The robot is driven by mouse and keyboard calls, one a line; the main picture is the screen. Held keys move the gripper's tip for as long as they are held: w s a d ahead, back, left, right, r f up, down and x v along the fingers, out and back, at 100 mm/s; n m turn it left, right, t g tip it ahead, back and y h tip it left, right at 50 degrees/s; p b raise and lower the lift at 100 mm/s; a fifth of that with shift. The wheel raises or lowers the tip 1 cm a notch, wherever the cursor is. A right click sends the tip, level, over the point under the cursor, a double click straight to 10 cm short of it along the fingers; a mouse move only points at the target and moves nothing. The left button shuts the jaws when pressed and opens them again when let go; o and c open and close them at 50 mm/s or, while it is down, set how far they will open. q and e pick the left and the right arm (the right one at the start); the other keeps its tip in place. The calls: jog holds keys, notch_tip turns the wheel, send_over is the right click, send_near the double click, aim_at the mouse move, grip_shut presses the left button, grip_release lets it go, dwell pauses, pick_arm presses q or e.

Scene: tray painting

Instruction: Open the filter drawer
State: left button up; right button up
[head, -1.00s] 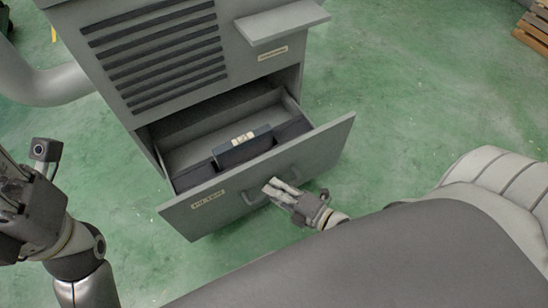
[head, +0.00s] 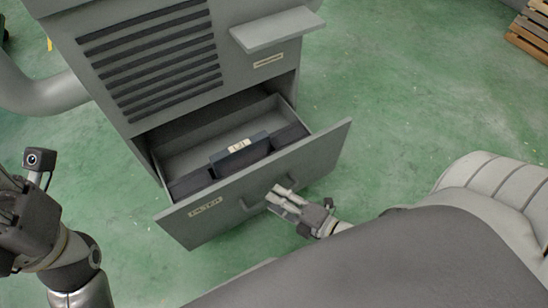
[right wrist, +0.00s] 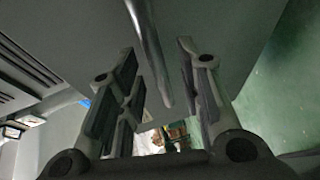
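The filter drawer (head: 262,185) of the grey cabinet is pulled well out, and its label (head: 205,207) is on the left of its front. A dark filter block with a pale tag (head: 240,152) sits inside. The bar handle (head: 254,203) is on the drawer front. In the right wrist view the handle (right wrist: 150,50) runs between the two spread fingers of the right gripper (right wrist: 158,75), with gaps on both sides. My left gripper (head: 12,195) is at the left edge, partly cut off, its fingers unclear.
The cabinet (head: 150,60) has a slatted vent and a small shelf (head: 277,30) sticking out at the upper right. A thick pipe (head: 45,92) runs on its left. A wooden pallet (head: 530,32) lies far right. The green floor right of the drawer is clear.

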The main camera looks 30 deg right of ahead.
jog(key=v, duration=1)
jog(key=shift+r, duration=0.1)
